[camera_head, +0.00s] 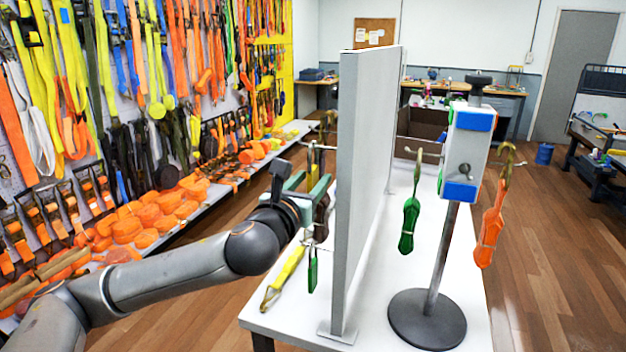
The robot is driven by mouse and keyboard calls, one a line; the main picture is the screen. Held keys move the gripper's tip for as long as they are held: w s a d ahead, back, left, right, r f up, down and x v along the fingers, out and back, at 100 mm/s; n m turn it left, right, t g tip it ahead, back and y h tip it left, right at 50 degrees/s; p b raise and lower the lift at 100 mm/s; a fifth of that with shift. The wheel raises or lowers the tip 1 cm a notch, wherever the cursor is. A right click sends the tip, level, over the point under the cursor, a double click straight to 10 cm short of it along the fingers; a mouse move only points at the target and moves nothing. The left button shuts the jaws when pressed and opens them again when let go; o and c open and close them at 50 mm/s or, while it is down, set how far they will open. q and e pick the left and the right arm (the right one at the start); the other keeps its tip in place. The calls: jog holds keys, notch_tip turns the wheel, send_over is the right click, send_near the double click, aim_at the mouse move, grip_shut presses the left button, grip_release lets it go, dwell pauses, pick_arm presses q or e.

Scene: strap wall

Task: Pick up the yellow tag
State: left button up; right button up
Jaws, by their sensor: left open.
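A yellow strap-like tag (289,270) with a metal hook at its lower end shows at the left side of the upright grey panel, over the white table (268,318). I cannot tell if it hangs or lies on the table. A small green tag (313,272) hangs just right of it. My left gripper (308,190) is open beside the panel's left face, above the yellow tag and apart from it. Dark and yellow items behind the gripper are partly hidden by it. My right gripper is not in view.
The tall grey panel (362,170) divides the table. Right of it, a stand with a round dark base (427,320) bears a white box with blue pads (464,150). A green strap (409,225) and an orange strap (489,228) hang beside it. A strap-covered wall (130,90) is at left.

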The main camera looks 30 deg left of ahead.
aim_at(317, 173)
pick_arm(q)
jog(key=x, duration=0.5)
jog(key=shift+s+a+p, duration=0.1)
jog(key=shift+p, duration=0.25)
grip_shut()
